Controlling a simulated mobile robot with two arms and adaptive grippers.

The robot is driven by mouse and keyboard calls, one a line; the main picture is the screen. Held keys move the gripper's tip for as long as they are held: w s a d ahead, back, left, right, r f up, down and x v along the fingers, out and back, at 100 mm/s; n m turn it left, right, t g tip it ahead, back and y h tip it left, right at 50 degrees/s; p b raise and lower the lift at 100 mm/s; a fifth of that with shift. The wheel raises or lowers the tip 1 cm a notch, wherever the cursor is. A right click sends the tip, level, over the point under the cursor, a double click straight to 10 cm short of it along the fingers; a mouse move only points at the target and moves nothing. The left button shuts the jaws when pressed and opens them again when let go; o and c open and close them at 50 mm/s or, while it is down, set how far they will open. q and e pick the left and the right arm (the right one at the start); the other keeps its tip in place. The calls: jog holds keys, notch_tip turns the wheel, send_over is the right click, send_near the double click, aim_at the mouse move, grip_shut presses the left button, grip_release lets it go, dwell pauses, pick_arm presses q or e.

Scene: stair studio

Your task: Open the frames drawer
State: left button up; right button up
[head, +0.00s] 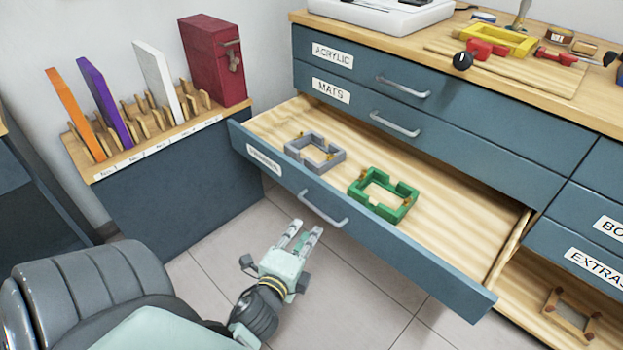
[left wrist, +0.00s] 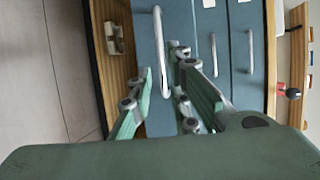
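The frames drawer (head: 440,262) stands pulled out, its slanted label (head: 264,163) hard to read. A grey frame (head: 334,158) and a green frame (head: 366,203) lie inside it. Its metal handle (head: 322,210) is on the front face. My left gripper (head: 307,228) is outside the drawer, just in front of and below the handle, and looks apart from it in the head view. In the left wrist view the fingers of this gripper (left wrist: 163,78) are spread and empty, with a handle (left wrist: 160,50) showing between them. My right gripper is not in view.
The closed ACRYLIC (head: 332,55) and MATS (head: 331,90) drawers are above. An open lower space at right holds a small wooden frame (head: 571,314). A rack with upright boards and a red box (head: 213,60) stands at left. Tiled floor (head: 370,310) is clear in front.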

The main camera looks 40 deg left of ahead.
pick_arm(q)
jog(key=shift+v, duration=1.5)
jog(key=shift+w, duration=0.1)
